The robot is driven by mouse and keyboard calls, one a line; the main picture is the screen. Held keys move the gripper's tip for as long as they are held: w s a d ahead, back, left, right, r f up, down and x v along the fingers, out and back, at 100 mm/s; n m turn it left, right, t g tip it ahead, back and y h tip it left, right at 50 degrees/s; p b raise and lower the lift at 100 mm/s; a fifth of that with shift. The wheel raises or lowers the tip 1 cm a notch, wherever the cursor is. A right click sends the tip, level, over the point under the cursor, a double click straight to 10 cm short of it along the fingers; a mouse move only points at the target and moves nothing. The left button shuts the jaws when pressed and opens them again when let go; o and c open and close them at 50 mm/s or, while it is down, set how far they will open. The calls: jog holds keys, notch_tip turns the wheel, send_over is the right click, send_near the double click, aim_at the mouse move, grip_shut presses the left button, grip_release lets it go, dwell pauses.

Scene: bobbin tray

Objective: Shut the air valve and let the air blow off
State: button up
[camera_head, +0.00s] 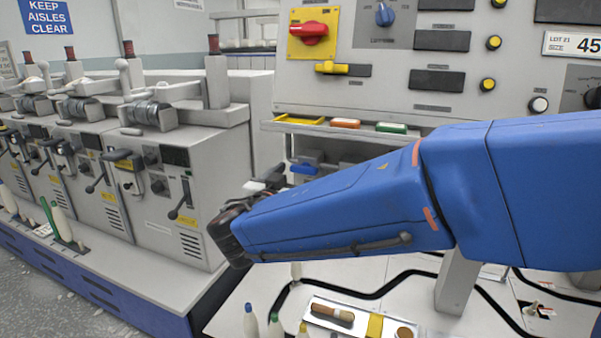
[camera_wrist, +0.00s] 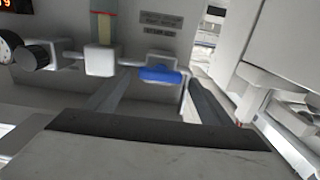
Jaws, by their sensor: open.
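The air valve has a blue handle (camera_wrist: 160,75) on a pale pipe, seen ahead in the wrist view. The handle lies sideways, roughly along the pipe. A small blue part, likely the same handle (camera_head: 304,169), shows under the panel shelf in the head view. My gripper (camera_wrist: 153,84) is open, and its fingers reach up on either side of the handle in the picture. I cannot tell how far off the handle is or whether anything touches. In the head view my gripper (camera_head: 266,185) is partly hidden by its own wrist.
Left of the valve are a sight tube (camera_wrist: 103,30) and a black knob (camera_wrist: 35,55) on the same pipe line. A grey label (camera_wrist: 161,20) is above it. The winding machines (camera_head: 180,170) stand left; the control panel (camera_head: 380,95) and shelf (camera_head: 330,129) are above my arm.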

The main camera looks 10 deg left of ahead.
jog(key=shift+w+d, duration=0.1)
jog(key=shift+w, duration=0.55)
jog(key=shift+c, duration=0.6)
jog(key=c, duration=0.9)
